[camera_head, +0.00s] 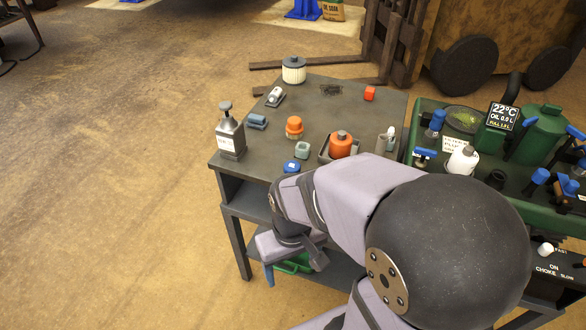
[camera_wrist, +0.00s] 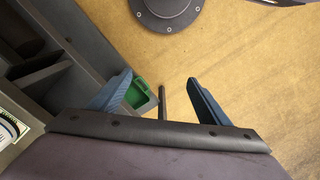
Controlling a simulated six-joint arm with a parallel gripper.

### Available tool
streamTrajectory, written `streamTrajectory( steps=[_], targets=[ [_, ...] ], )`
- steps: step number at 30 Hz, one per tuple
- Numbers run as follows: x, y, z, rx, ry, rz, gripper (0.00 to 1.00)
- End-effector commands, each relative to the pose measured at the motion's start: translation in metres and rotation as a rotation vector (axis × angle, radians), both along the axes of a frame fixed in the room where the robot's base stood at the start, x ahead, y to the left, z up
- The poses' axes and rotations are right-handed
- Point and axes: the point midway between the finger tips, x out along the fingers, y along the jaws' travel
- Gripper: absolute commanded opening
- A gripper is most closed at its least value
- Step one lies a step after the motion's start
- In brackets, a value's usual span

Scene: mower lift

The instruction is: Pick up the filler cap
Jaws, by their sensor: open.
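I cannot tell for certain which item is the filler cap. A round blue cap (camera_head: 292,166) lies on the cart's top near its front edge, close to my arm. On the green mower deck at the right stand several blue knobs and a dark round fitting (camera_head: 497,180). My gripper (camera_wrist: 163,88) is open, with its blue fingers apart and nothing held between them. In the head view it hangs low at the cart's front, below the top. A green container (camera_wrist: 142,94) shows behind the left finger in the wrist view.
The dark cart top (camera_head: 325,98) carries an orange jar (camera_head: 294,128), an orange jug (camera_head: 340,145), a grey pump can (camera_head: 230,133), a white filter (camera_head: 294,70) and small blocks. My arm hides its front right. The green mower deck (camera_head: 429,106) is at the right. Open floor lies left.

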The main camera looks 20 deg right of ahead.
Motion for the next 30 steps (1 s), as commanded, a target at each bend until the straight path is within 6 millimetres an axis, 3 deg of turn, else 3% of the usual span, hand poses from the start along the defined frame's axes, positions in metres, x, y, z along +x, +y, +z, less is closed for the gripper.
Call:
streamTrajectory(
  steps=[5,8,17,23,28,30],
  targets=[
    [0.0,0.0,0.0,0.0,0.0,0.0,0.71],
    [0.0,0.0,0.0,0.0,0.0,0.0,0.57],
    [0.0,0.0,0.001,0.0,0.0,-0.001,0.57],
    [-0.003,-0.006,0.019,0.0,0.017,-0.026,0.57],
    [-0.025,-0.016,0.035,0.006,0.147,-0.083,0.57],
    [-0.022,-0.022,0.044,0.011,0.194,-0.113,0.57]
  ],
)
